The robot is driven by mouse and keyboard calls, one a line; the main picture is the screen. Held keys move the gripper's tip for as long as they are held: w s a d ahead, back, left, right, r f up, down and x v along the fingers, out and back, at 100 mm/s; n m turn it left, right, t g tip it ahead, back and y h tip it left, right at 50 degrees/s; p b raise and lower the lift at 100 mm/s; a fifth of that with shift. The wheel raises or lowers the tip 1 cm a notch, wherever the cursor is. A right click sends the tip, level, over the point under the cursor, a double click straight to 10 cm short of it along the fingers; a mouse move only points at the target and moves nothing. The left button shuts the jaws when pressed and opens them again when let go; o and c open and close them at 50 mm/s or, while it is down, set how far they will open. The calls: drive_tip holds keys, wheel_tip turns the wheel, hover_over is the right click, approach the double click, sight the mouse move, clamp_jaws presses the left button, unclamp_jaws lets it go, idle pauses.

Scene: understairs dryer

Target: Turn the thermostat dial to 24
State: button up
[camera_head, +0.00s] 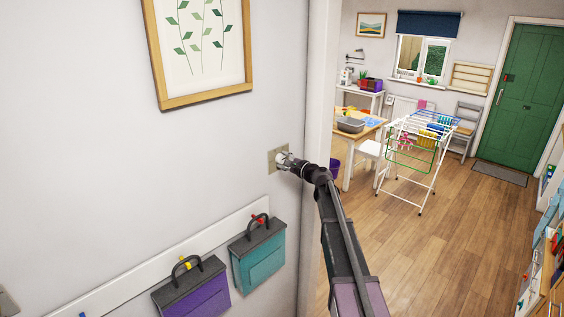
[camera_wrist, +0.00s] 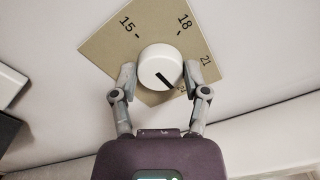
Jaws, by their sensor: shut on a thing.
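The thermostat dial (camera_wrist: 160,66) is a round white knob with a dark pointer line. It sits on a beige square wall plate (camera_wrist: 112,47), which looks tilted in the wrist view. The marks 15, 18 and 21 are readable; another number at the lower right is partly hidden by my right finger. The pointer line slants down and right, roughly toward that hidden number; I cannot tell whether it meets its tick. My gripper (camera_wrist: 162,70) has a finger on each side of the dial and is shut on it. In the head view my gripper (camera_head: 291,164) reaches the plate (camera_head: 272,161).
A teal bag (camera_head: 258,262) and a purple bag (camera_head: 193,293) hang from a white rail (camera_head: 150,258) below the plate. A framed leaf picture (camera_head: 245,45) hangs above. The wall edge (camera_head: 318,90) is just right of the plate. The wooden floor (camera_head: 445,240) beyond is largely clear near a drying rack (camera_head: 425,165).

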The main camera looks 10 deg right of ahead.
drive_tip(key=shift+s, duration=0.1)
drive_tip(key=o, duration=1.2)
drive_tip(key=shift+c, duration=0.2)
drive_tip(key=v, duration=1.2)
